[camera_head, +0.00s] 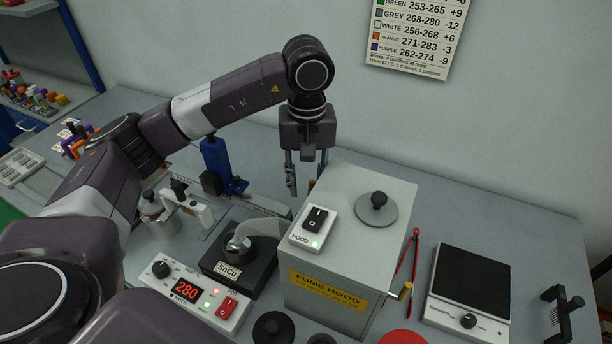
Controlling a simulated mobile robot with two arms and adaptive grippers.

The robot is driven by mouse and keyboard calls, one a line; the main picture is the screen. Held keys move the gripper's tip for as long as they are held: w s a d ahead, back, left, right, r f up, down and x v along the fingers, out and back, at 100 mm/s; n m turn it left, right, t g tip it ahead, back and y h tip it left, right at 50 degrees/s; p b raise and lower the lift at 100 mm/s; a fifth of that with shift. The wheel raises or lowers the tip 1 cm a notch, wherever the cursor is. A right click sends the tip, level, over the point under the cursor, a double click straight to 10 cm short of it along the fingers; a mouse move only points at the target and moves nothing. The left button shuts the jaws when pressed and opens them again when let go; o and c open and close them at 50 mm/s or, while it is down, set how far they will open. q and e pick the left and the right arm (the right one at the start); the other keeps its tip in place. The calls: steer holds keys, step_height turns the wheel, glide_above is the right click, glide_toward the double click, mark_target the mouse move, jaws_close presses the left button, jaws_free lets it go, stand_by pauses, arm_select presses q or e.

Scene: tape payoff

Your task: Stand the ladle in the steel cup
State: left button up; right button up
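My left gripper (305,178) points down behind the fume hood, near the wall. Its two fingers are apart and I see nothing between them; the right fingertip is partly hidden by the hood. A steel, round vessel (158,226), possibly the steel cup, stands at the left, partly hidden by my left arm and a white bracket. I cannot make out the ladle for certain. The SnCu pot (238,262) has a shiny metal opening, partly covered by a grey curved duct. My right gripper is not in view.
The fume hood (341,245) is a tall grey box at the middle. Red tongs (409,265) lie to its right, beside a black-topped scale (472,282). A pot controller (192,297) reads 280. A blue stand (215,160) is left of the gripper. The table's back right is clear.

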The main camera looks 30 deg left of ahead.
arm_select(q)
step_height(320, 180, up, 12)
stand_by(0.5)
stand_by(0.9)
